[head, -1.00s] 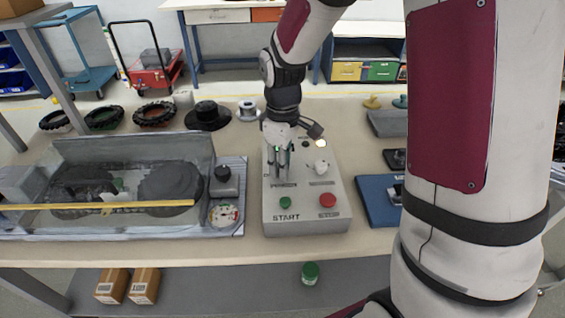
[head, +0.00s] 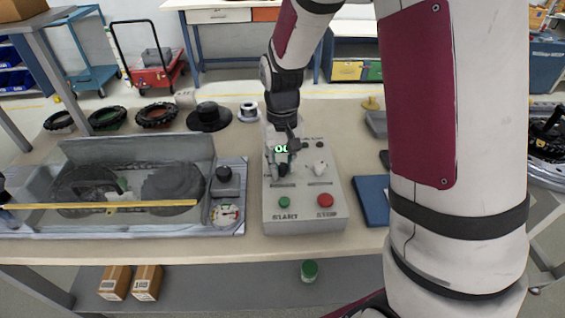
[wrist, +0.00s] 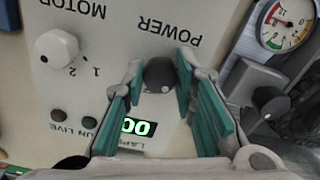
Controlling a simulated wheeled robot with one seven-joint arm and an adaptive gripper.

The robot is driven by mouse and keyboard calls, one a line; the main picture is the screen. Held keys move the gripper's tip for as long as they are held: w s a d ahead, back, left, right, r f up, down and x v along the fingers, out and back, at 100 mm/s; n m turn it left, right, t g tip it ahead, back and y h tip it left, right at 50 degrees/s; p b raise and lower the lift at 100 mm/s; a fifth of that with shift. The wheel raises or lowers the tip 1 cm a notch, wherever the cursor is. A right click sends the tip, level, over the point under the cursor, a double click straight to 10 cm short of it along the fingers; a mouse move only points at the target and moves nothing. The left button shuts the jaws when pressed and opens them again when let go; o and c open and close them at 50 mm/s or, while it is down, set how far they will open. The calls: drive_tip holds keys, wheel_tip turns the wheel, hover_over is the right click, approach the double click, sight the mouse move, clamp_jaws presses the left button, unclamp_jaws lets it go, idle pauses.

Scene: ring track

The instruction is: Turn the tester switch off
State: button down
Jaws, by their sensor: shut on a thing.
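The tester is a grey control box (head: 305,221) on the table, with a green START button (head: 285,202) and a red STOP button (head: 325,200). Its black POWER knob (wrist: 159,75) shows in the wrist view, with a small pale mark on its side toward the lap display. My gripper (head: 283,166) is down at the box. Its teal-padded fingers are shut on the POWER knob, one on each side. The display (wrist: 138,127) reads 00 in green. Two indicator lamps (wrist: 90,126) beside it look dark. A white MOTOR knob (wrist: 56,47) is apart from my fingers.
Left of the box is a clear-covered unit with a black knob (head: 224,174) and a dial gauge (head: 225,214). A blue panel (head: 371,200) lies to the right. Several tyres, a black spool (head: 208,117) and a smaller spool (head: 249,112) stand behind.

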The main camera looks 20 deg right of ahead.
sight(282, 166)
drive_tip(key=m+p, duration=0.1)
drive_tip(key=m, duration=0.3)
drive_tip(key=shift+m, duration=0.3)
drive_tip(key=shift+m+p, duration=1)
drive_tip(key=shift+m, duration=0.9)
drive_tip(key=c, duration=1.3)
unclamp_jaws()
wheel_tip(282, 166, up, 12)
